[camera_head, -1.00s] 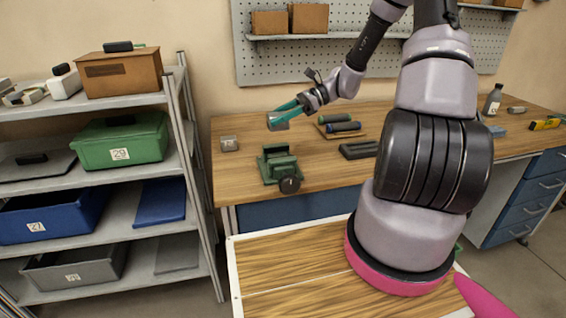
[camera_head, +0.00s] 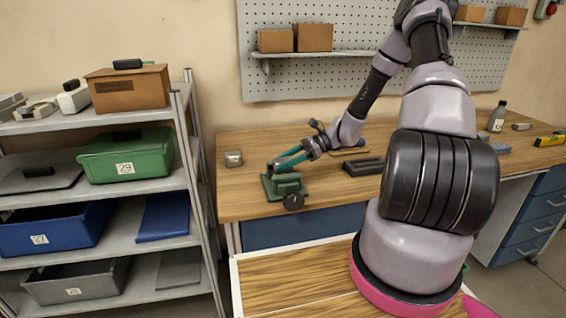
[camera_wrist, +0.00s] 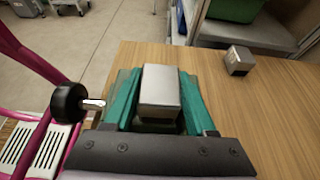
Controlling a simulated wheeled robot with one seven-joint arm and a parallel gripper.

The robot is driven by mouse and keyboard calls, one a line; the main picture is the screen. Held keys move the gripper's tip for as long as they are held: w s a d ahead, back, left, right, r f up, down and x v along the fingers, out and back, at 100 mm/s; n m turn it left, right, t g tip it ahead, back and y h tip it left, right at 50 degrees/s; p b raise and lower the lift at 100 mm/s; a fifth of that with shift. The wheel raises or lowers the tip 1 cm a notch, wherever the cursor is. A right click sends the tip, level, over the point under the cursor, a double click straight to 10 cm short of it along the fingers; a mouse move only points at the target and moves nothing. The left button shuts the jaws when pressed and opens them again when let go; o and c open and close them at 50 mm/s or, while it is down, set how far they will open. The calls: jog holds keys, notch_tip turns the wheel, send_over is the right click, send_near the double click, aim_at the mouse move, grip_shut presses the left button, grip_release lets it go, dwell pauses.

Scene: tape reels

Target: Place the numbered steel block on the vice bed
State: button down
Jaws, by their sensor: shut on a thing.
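My gripper (camera_head: 278,164) is shut on a grey steel block, with its teal fingers over the green vice (camera_head: 283,188) on the workbench. In the wrist view the block (camera_wrist: 160,88) sits between the two fingers (camera_wrist: 160,100), its plain top face showing; I can read no number on it. The vice's black knob (camera_wrist: 68,103) shows to the left of the fingers. The vice bed is mostly hidden under the block and fingers, so I cannot tell whether the block touches it.
A second small grey block (camera_head: 233,159) stands on the wooden bench (camera_head: 236,203), left of the vice; it also shows in the wrist view (camera_wrist: 238,60). A dark tray-like piece (camera_head: 363,166) lies to the right. A shelf rack with bins (camera_head: 126,158) stands left.

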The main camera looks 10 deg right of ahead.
jog(key=shift+c, duration=1.1)
grip_release()
jog(key=shift+f, duration=0.1)
jog(key=shift+d+r, duration=0.25)
jog(key=v, duration=1.1)
jog(key=s+a+r+n+t+h, duration=0.2)
jog(key=s+r+n+h, duration=0.3)
jog(key=s+r, duration=0.6)
jog(key=s+a+r+n+t+h, duration=0.2)
jog(key=s+r+n+t+h, duration=0.3)
jog(key=r, duration=1.4)
jog(key=s+n+h, duration=0.1)
jog(key=s+n, duration=0.2)
jog(key=s, duration=0.3)
jog(key=shift+s+a+r+n, duration=0.15)
jog(key=shift+a+r+n, duration=0.05)
jog(key=shift+a+n, duration=0.2)
